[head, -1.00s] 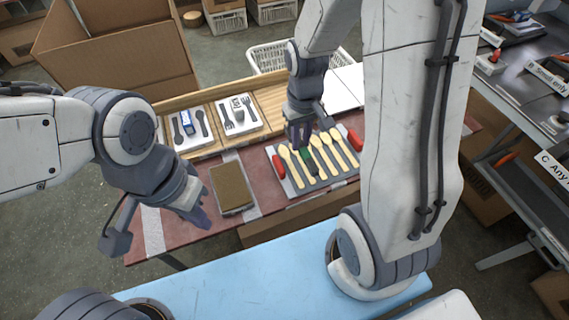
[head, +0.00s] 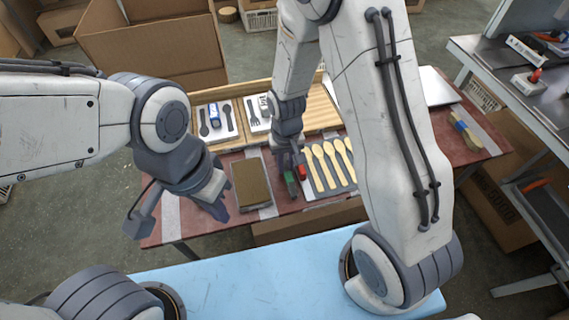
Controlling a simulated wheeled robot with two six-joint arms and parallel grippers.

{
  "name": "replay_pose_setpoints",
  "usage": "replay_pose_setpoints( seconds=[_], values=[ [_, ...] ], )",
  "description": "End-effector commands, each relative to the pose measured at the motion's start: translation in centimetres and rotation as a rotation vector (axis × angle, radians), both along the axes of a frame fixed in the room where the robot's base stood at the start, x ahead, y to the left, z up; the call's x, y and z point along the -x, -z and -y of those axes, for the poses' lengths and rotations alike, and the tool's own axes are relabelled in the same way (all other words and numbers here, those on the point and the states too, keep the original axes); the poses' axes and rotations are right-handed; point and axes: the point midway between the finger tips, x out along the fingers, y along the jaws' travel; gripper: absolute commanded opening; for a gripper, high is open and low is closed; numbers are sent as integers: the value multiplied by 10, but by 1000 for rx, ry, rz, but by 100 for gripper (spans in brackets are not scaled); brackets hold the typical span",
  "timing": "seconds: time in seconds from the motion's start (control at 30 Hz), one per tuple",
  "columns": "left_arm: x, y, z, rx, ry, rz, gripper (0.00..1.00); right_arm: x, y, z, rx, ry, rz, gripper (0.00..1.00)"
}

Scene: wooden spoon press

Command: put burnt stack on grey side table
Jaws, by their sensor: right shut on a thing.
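My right gripper (head: 288,160) points down at the left end of the spoon tray (head: 325,190). It is shut on a small dark thing with a green part (head: 291,184), which I take to be the burnt stack; its full shape is partly hidden. Pale spoons (head: 330,165) lie side by side on the tray, right of the gripper. The grey side table (head: 492,72) stands at the right, across a gap from the red-brown worktable. My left gripper (head: 222,203) hangs near the worktable's front left; whether its jaws are parted is unclear.
A brown block in a metal frame (head: 251,184) sits between the grippers. A bundle with a blue band (head: 465,131) lies on the worktable's right end. Labels and small devices (head: 529,80) stand on the side table. A wooden tray (head: 322,108) lies behind.

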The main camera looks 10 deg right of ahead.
Motion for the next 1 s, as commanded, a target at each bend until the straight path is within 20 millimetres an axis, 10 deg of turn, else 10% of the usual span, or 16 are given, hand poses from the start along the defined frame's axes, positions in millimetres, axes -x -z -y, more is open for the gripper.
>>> replay_pose_setpoints(
  seconds=[0.23,0.3,0.67,1.0],
  values=[
    [0,3,0,0,0,0,0,0,4,0,0,0,0,0],
    [0,2,0,0,0,0,0,0,3,0,0,0,0,33],
    [0,-1,0,0,0,0,0,-1,-6,0,0,0,2,33],
    [0,-7,0,0,0,0,0,-1,-75,0,-1,0,7,33]
  ],
)
